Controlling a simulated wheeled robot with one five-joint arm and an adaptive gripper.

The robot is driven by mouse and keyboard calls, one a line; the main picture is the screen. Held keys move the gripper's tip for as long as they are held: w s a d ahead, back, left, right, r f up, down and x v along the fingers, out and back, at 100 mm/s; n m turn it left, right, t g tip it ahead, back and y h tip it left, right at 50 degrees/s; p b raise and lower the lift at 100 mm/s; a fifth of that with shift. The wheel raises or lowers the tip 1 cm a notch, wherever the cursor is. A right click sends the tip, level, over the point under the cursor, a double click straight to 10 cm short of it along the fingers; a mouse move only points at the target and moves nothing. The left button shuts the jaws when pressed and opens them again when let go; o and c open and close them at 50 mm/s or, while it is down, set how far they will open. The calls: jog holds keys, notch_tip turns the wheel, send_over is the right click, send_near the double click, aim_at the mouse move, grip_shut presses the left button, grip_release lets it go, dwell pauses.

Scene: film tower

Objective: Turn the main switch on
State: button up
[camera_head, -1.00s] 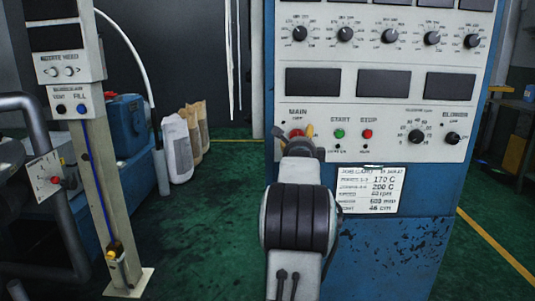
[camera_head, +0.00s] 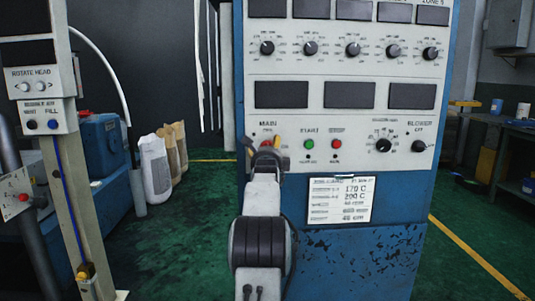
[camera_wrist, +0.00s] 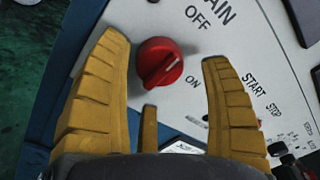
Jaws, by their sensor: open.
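The main switch is a red round knob (camera_wrist: 160,63) on the white control panel, between the labels OFF and ON in the wrist view. A pale line runs slanted across its raised grip. My gripper (camera_wrist: 166,50) is open, with one yellow finger on each side of the knob and a small third finger below it. I cannot tell whether any finger touches the knob. In the head view my gripper (camera_head: 268,150) is in front of the panel under the MAIN label and hides most of the knob.
Green START (camera_head: 309,144) and red STOP (camera_head: 337,144) buttons sit right of the main switch. A blower knob (camera_head: 419,146) is farther right. A paper card (camera_head: 341,200) is below.

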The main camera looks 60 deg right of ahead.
jog(key=shift+p+x, duration=0.5)
jog(key=shift+x, duration=0.7)
jog(key=c, duration=1.2)
jog(key=shift+r, duration=0.1)
